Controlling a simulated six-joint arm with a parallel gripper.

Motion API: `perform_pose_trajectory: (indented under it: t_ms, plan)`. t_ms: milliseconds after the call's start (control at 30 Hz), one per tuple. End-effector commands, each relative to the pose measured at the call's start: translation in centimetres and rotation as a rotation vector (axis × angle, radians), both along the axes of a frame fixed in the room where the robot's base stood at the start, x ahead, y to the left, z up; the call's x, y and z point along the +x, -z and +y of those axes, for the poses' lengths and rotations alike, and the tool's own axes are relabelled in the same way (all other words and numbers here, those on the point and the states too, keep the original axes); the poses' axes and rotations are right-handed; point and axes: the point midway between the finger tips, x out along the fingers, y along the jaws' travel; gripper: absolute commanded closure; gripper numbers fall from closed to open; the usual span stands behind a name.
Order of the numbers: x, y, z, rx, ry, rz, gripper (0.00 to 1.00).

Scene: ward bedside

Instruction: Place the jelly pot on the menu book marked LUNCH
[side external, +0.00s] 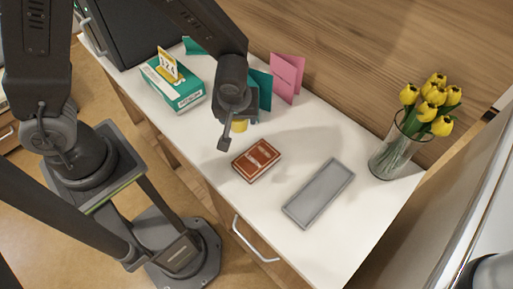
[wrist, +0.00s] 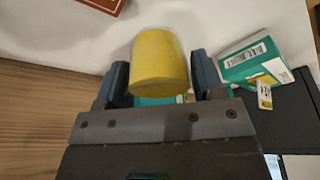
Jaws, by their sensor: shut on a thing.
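My gripper (side external: 232,130) is above the white bedside top, its fingers closed on the yellow jelly pot (side external: 240,126). In the wrist view the jelly pot (wrist: 160,62) sits between the two dark fingers of my gripper (wrist: 160,75), with a clear rim around its top. The red-brown menu book (side external: 256,160) lies flat on the white top, just in front and right of the pot. It has pale marks on its cover, too small to read. A corner of the menu book (wrist: 98,4) shows at the top of the wrist view.
A grey shallow tray (side external: 319,194) lies right of the book. A glass vase of yellow tulips (side external: 398,150) stands at the right. Pink (side external: 287,78) and teal (side external: 262,88) cards stand behind my gripper. A green-white box (side external: 178,90) with a yellow tag is at the left.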

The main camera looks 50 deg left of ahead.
Motion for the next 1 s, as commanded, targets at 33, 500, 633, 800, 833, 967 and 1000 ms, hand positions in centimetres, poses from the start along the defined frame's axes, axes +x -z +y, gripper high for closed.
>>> perform_pose_trajectory:
  t_ms: [33, 500, 633, 800, 833, 967, 1000]
  plan:
    - [0.0, 0.8, -1.3, 0.001, 0.009, 0.003, 0.63]
    - [0.2, 4.7, -6.1, 0.002, 0.001, 0.002, 0.63]
    - [0.2, 6.7, -6.1, 0.002, 0.001, 0.002, 0.63]
    - [0.2, 7.7, -6.1, -0.001, 0.000, -0.001, 0.63]
    - [0.2, 7.7, -6.1, -0.001, 0.001, -0.001, 0.63]
    - [0.3, 7.7, -6.1, -0.001, 0.001, -0.001, 0.63]
    - [0.3, 7.7, -6.1, -0.001, 0.001, -0.001, 0.63]
